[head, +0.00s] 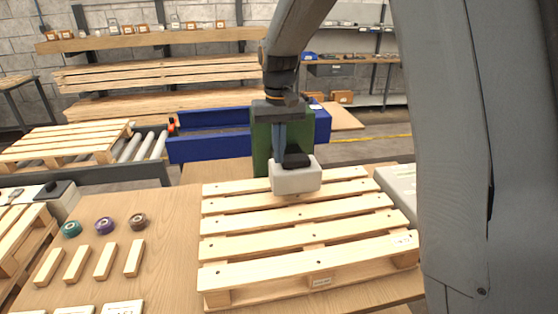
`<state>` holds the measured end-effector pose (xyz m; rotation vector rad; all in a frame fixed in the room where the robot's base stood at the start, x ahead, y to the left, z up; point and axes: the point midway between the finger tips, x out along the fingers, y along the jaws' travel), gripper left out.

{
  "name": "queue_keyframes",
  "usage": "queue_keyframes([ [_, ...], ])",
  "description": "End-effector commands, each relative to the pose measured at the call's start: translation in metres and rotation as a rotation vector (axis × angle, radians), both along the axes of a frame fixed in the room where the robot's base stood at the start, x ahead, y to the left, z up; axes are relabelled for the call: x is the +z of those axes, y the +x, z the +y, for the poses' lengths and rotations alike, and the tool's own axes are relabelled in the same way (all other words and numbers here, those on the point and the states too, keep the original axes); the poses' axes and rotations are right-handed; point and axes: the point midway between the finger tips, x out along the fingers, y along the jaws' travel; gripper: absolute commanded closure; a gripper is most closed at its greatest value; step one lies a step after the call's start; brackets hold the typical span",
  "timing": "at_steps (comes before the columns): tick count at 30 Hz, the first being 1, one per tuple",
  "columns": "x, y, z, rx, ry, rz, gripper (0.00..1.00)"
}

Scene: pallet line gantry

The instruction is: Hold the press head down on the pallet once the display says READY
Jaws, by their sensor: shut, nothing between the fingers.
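The pale wooden pallet (300,243) lies on the table in the head view. A white block with a dark top, apparently the press head (297,181), is at the pallet's far side; whether it touches the slats is unclear. My gripper (279,160) points down from above, shut and empty, with its fingertips at or just behind the block's dark top. I cannot tell whether they touch it. A green upright panel (262,138) stands behind the gripper, partly hidden by it. No readable display shows.
A pale box (398,187) sits right of the pallet, partly behind my arm. Teal, purple and brown rolls (105,225) and several small wooden blocks (104,261) lie left on the table (168,210). A blue trough (208,147) and roller conveyor (140,147) stand behind.

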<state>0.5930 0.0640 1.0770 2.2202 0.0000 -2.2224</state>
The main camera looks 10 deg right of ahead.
Motion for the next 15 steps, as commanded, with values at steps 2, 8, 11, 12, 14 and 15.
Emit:
queue_keyframes([
  [2, -0.011, -0.001, 0.0, 0.0, 0.0, 0.003, 1.0],
  [8, -0.033, -0.001, 0.0, 0.0, 0.0, 0.002, 1.0],
  [11, -0.037, 0.0, 0.0, 0.0, 0.0, -0.001, 1.0],
  [12, -0.038, 0.0, 0.0, 0.0, 0.0, -0.001, 1.0],
  [14, -0.038, 0.0, 0.0, 0.0, 0.0, -0.001, 1.0],
  [15, -0.038, 0.0, 0.0, 0.0, 0.0, -0.001, 1.0],
])
